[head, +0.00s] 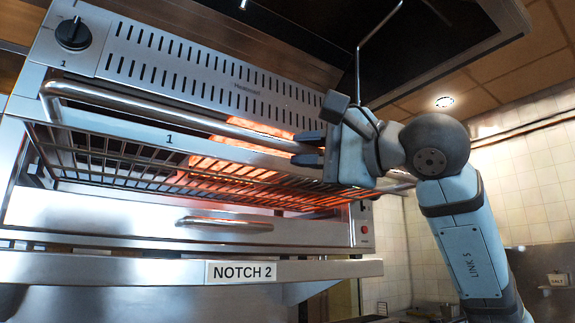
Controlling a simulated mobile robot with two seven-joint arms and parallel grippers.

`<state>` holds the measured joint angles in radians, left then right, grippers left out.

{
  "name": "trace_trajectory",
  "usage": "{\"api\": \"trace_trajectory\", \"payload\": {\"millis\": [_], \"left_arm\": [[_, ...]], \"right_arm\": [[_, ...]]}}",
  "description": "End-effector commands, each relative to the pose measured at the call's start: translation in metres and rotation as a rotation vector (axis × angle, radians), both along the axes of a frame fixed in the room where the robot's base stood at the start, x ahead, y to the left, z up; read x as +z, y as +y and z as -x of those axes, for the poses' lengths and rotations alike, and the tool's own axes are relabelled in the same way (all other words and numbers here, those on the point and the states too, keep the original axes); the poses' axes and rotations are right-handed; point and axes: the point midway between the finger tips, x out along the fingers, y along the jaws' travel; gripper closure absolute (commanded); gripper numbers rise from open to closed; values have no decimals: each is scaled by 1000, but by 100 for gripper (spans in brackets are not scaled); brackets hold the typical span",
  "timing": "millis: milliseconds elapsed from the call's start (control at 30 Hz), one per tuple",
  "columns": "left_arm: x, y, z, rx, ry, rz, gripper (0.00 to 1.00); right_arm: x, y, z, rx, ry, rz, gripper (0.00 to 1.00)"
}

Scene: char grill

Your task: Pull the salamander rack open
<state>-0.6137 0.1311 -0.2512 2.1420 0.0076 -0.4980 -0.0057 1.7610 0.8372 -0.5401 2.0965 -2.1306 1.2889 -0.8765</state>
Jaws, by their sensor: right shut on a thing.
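The salamander grill (210,75) is a steel unit with a slotted top panel and a black knob. Its wire rack (110,168) lies level below the glowing orange heating area. A long tubular handle bar (150,103) runs along the rack's front. My right gripper (308,150) is at the right part of this bar, its dark fingers shut around it. The bar's right end is partly hidden behind my gripper. My left gripper is not in view.
A lower drip tray with a small handle (225,224) sits under the rack. A steel shelf edge with a "NOTCH 2" label (242,272) runs below. A dark hood (330,40) hangs above. A tiled wall (520,180) stands at the right.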

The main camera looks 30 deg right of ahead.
Motion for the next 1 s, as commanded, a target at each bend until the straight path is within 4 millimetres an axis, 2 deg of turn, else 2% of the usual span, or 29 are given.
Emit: {"api": "trace_trajectory", "payload": {"millis": [200, 633, 667, 733, 767, 1000], "left_arm": [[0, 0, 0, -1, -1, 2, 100], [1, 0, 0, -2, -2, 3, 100], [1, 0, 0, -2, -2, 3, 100], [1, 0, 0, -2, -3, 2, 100], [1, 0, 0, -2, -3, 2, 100], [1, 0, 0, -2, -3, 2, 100]], "right_arm": [[1, -1, 17, -1, -4, -2, 100], [2, -2, 20, -1, -3, -3, 100], [2, -2, 20, -1, -3, -3, 76], [2, -2, 20, -1, -3, -3, 60], [2, -2, 19, -1, -3, -3, 56], [1, -1, 19, -1, -1, -2, 56]]}}
